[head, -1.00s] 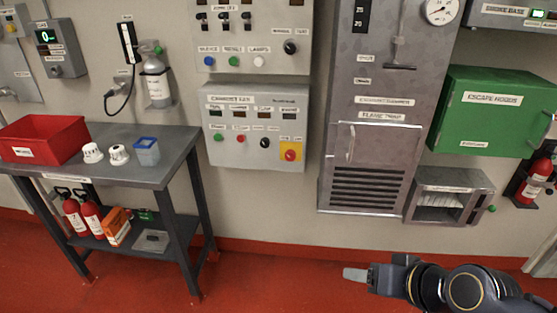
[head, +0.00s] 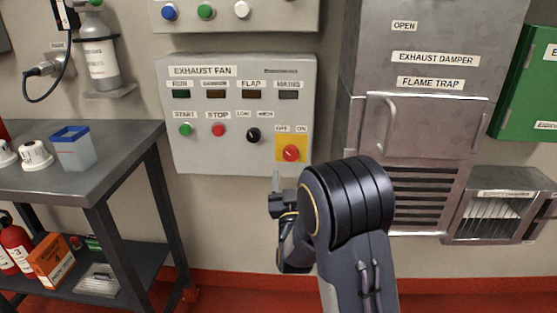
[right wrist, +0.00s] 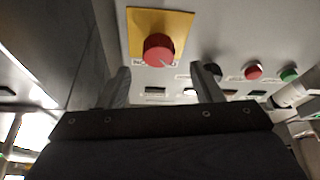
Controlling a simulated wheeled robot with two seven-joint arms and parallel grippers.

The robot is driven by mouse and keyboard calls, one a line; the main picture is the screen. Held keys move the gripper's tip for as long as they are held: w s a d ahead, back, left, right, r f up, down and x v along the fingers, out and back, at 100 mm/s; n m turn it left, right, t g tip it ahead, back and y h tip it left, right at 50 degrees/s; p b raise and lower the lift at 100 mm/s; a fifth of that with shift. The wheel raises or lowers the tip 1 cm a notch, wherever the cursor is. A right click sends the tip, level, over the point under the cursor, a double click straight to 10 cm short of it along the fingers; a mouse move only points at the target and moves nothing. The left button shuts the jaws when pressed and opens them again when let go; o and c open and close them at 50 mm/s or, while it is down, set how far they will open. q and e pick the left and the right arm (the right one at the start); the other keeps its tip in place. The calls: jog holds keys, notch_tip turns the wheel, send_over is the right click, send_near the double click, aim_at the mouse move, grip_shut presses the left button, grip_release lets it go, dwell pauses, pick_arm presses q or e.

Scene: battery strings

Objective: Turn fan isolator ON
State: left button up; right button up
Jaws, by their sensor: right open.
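The fan isolator is a red rotary knob (head: 291,153) on a yellow plate at the lower right of the grey exhaust fan panel (head: 240,165). A small light pointer mark shows on the knob; I cannot read its position for certain. Small OFF and ON labels sit above it. My right gripper (head: 277,182) is just below and slightly left of the knob, apart from it. In the right wrist view the red knob (right wrist: 158,48) lies beyond and between the two spread fingers (right wrist: 162,82), which hold nothing. My left gripper is not in view.
The panel also has a green start button (head: 185,129), a red stop button (head: 218,130) and a black selector (head: 253,135). A flame trap cabinet (head: 425,140) stands to the right. A metal table (head: 120,150) stands to the left.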

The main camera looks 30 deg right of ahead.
aim_at(291, 157)
jog(key=x, duration=0.7)
jog(key=shift+s+d, duration=0.1)
